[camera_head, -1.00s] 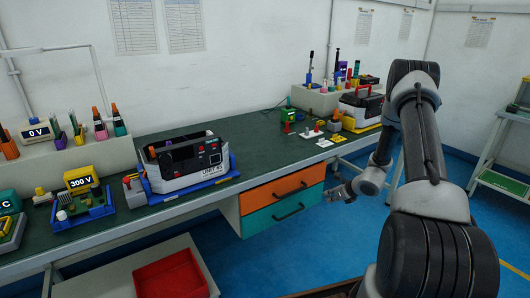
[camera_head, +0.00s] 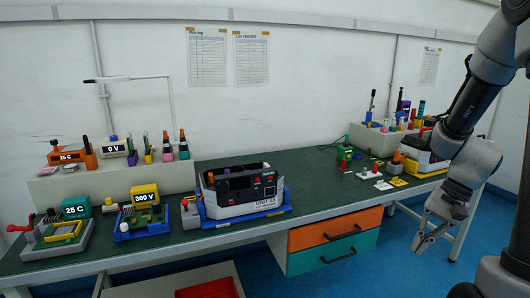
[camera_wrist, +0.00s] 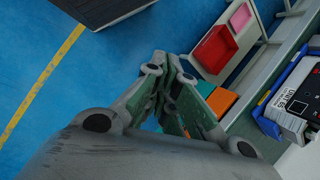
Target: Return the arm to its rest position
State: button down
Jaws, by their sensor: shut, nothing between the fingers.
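My arm reaches down along the right side of the head view. My gripper (camera_head: 428,238) hangs in front of the bench, right of the orange and teal drawers, clear of the bench. In the wrist view my gripper (camera_wrist: 168,62) points out over the blue floor, with its fingers together and nothing between them. It touches nothing that I can see.
The green-topped bench (camera_head: 300,190) holds the unit in its blue tray (camera_head: 245,219), meters and small parts. The orange drawer (camera_head: 325,229) and teal drawer (camera_head: 335,250) are closed. A red bin (camera_head: 208,290) sits low at the front; it also shows in the wrist view (camera_wrist: 215,50). Blue floor (camera_wrist: 60,90) is open.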

jog(key=s+a+r+n+t+h, duration=0.1)
jog(key=s+r+n, duration=0.3)
jog(key=r, duration=0.4)
jog(key=s+r+n+t+h, duration=0.3)
jog(key=s+r, duration=0.3)
jog(key=r, duration=0.3)
jog(key=shift+a+r+n+t+h, duration=0.2)
jog(key=shift+a+n+t+h, duration=0.2)
jog(key=shift+n+t, duration=0.2)
